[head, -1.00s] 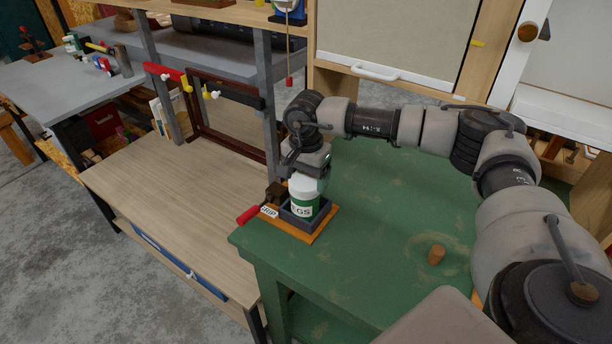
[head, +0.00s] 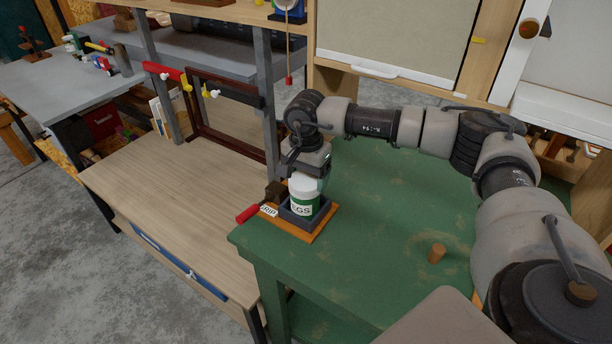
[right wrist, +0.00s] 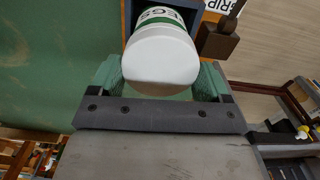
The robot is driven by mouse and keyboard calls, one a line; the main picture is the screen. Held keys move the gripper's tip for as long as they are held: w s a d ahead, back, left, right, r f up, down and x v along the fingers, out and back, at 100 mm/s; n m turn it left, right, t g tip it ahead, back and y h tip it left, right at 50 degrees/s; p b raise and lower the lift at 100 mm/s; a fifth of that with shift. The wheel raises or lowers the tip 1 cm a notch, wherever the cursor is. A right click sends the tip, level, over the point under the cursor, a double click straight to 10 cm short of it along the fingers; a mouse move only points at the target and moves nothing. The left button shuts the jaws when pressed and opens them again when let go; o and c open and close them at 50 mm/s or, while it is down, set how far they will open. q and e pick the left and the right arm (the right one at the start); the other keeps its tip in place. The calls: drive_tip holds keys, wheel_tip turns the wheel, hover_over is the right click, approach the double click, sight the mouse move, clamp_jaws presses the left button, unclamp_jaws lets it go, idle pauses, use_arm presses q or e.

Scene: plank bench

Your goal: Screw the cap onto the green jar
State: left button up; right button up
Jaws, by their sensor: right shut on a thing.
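The green jar (head: 300,209), white with a green band and dark lettering, stands upright in a dark grey square holder (head: 297,221) on the green bench. Its white cap (head: 303,187) is at the jar's top, under my right gripper (head: 306,174). In the right wrist view the round white cap (right wrist: 160,60) lies between the two green finger pads, and my right gripper is shut on it. The lettered jar side (right wrist: 163,16) shows beyond it. The cap looks in line with the jar; how far it is threaded cannot be seen. My left gripper is not in view.
The holder is fixed on an orange wooden board (head: 318,234) with a red handle (head: 247,214) and a GRIP label (head: 268,210) at its left. A small wooden peg (head: 436,253) stands on the green bench (head: 380,270), which is otherwise mostly clear.

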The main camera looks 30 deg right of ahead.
idle(0.9)
drive_tip(key=shift+f+m, duration=0.1)
drive_tip(key=shift+m, duration=1.3)
drive_tip(key=shift+m+b, duration=0.35)
drive_tip(key=shift+m, duration=1.15)
drive_tip(key=shift+s+m, duration=0.1)
drive_tip(key=shift+m, duration=1.3)
